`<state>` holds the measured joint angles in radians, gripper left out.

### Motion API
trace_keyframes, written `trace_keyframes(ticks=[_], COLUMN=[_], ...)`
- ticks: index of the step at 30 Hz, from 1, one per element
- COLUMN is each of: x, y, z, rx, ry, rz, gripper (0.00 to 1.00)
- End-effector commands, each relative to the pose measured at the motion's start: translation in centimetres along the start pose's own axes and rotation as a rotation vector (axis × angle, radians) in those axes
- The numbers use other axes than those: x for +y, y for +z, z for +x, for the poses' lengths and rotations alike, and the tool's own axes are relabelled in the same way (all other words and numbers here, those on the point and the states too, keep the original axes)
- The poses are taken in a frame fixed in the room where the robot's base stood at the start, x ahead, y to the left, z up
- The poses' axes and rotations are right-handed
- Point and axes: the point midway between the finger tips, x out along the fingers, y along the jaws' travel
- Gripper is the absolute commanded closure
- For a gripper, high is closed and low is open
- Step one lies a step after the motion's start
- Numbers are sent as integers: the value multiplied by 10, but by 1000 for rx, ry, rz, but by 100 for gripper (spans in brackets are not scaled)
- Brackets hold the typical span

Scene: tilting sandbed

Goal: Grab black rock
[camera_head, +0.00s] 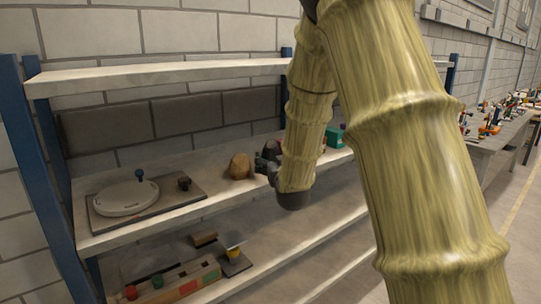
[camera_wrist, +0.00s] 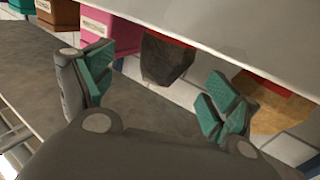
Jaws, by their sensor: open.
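The black rock (camera_wrist: 166,60) shows in the wrist view as a dark angular lump, beyond and between the two fingers of my gripper (camera_wrist: 155,97). The gripper's teal-padded fingers are spread wide, and nothing is held. In the head view a dark rounded shape that looks like this rock (camera_head: 270,146) sits on the middle shelf, partly hidden behind my gripper (camera_head: 266,165). I cannot tell the exact gap between fingers and rock. A brown rock (camera_head: 240,166) stands just left of the gripper.
The middle shelf also holds a tray with a white round dish (camera_head: 125,198) at left and a green box (camera_head: 335,136) at right. The upper shelf (camera_head: 170,74) hangs above. A pink box (camera_wrist: 110,22) shows in the wrist view.

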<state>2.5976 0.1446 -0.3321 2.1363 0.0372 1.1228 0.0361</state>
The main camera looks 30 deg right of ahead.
Motion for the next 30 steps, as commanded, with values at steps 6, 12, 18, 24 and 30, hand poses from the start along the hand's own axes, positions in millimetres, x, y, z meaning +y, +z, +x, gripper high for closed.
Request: trace_keyframes(ticks=[6,12,18,24,30], x=[-4,-4,-4,-4,-4], y=[-10,-8,-6,-6,-6], z=[24,43,48,48,48], rx=[0,-1,0,0,0], ry=[-2,-2,-2,-2,-2], rz=[1,0,0,0,0], gripper=[12,12,12,22,59])
